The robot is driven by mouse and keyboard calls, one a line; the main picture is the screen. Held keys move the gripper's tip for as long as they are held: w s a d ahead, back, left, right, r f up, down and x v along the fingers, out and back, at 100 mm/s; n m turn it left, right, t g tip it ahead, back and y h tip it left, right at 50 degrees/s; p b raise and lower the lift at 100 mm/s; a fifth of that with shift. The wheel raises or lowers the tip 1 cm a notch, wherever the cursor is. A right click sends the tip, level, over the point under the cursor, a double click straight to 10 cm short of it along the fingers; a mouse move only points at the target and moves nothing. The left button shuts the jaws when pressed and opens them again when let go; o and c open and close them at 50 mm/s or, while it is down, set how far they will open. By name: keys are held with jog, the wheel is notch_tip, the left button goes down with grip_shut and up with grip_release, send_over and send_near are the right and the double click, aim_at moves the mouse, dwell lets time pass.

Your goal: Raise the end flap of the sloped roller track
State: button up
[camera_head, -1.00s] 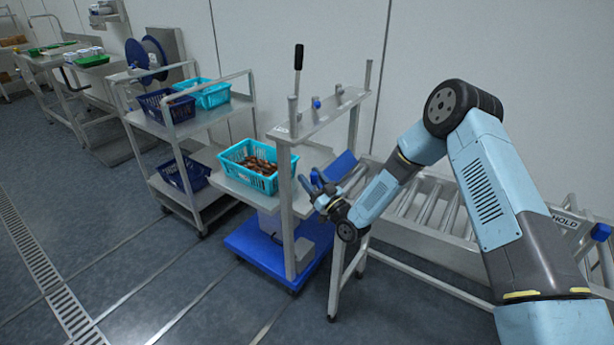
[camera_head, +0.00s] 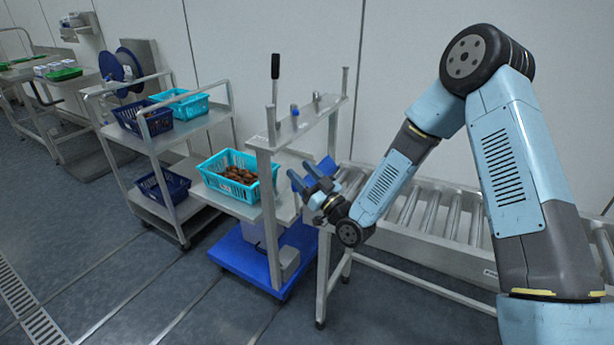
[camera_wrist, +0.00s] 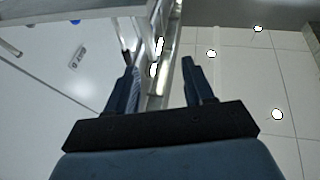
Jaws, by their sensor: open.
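The sloped roller track (camera_head: 438,212) runs from the middle of the head view to its right edge, with bare metal rollers. A blue tilted panel at its left end, which looks like the end flap (camera_head: 328,166), shows just behind my gripper (camera_head: 303,176). My gripper is open, with its fingers pointing up and left. In the wrist view the fingers (camera_wrist: 159,66) stand apart, with a metal bar seen between and beyond them. I cannot tell whether a finger touches the flap, which is partly hidden by my gripper.
A lift cart with a blue base (camera_head: 247,262) and upright metal posts stands close left of my gripper. It bears a turquoise crate (camera_head: 212,180) of dates. Further left is a shelf cart (camera_head: 148,137) with crates. The floor in front is clear.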

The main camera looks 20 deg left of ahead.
jog(key=shift+s+d+r, duration=0.4)
jog(key=shift+s+d, duration=0.15)
jog(key=shift+s, duration=0.25)
jog(key=shift+s+d+r, duration=0.4)
jog(key=shift+s+d, duration=0.15)
jog(key=shift+s, duration=0.2)
